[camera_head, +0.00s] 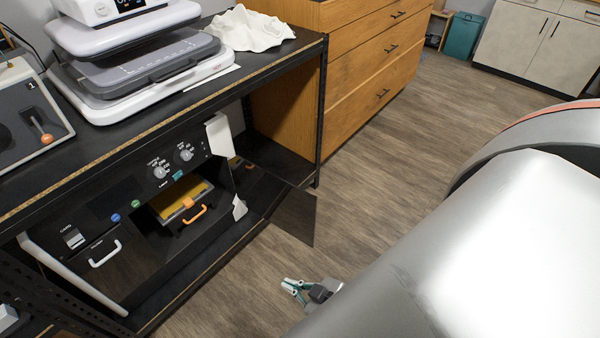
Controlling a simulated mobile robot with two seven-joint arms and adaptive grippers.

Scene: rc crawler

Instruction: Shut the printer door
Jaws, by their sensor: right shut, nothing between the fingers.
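The black printer (168,212) sits on the lower shelf of the black workbench, with knobs on its front and white trim. Its compartment is uncovered and shows a yellow part (186,199) with an orange handle (196,214). The dark, flat printer door (294,216) stands swung open on the right side, sticking out past the shelf edge over the floor. My right gripper (296,287) is small in view, with teal and pale fingers, shut and empty. It is below the open door in the picture and apart from it. My left gripper is not in view.
The workbench top (290,48) carries a white machine (140,75), a crumpled white cloth (238,29) and a grey box with an orange-tipped lever (32,120). A wooden drawer cabinet (345,65) stands behind. Open wooden floor (385,155) lies to the right. My silver arm fills the lower right.

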